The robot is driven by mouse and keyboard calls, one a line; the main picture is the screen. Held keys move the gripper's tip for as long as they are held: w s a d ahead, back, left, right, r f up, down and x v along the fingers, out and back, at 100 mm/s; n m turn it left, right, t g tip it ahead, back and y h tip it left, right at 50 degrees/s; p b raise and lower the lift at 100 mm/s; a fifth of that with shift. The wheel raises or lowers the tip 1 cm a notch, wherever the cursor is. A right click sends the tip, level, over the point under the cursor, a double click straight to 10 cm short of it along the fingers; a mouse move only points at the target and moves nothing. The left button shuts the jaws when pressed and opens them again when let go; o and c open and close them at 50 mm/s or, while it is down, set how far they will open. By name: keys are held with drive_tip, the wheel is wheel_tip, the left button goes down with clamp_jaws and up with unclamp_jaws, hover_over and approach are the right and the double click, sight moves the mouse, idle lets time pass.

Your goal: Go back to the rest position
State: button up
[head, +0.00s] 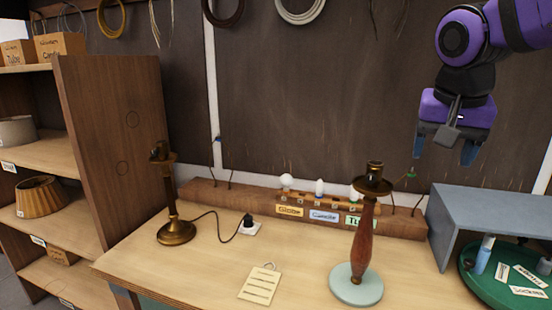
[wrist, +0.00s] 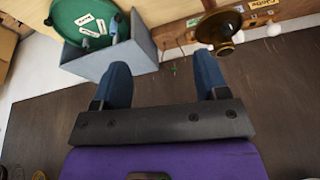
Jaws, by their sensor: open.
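My gripper (head: 446,148) is raised at the upper right in the head view, in front of the dark wall panel and above the bench. Its two blue fingers are apart with nothing between them. In the wrist view my gripper (wrist: 164,82) also shows open and empty. My purple arm comes in from the upper right in the head view.
A wooden lamp stand (head: 364,245) and a brass lamp stand (head: 172,210) stand on the bench (head: 215,265). A grey box (head: 490,212) with a green tray (head: 490,285) is at right. Bulbs (head: 320,187) line a rack at the back. Shelves (head: 110,125) stand at left.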

drive_tip(key=s+d+f+n+t, duration=0.1)
drive_tip(key=s+f+n, duration=0.1)
drive_tip(key=s, duration=0.5)
drive_tip(key=s+d+f+n+t+y, duration=0.1)
drive_tip(key=s+f+n, duration=0.2)
drive_tip(key=s, duration=0.3)
drive_tip(key=shift+s+d+n+y, duration=0.3)
drive_tip(key=shift+s+d, duration=0.05)
drive_tip(key=shift+d, duration=0.05)
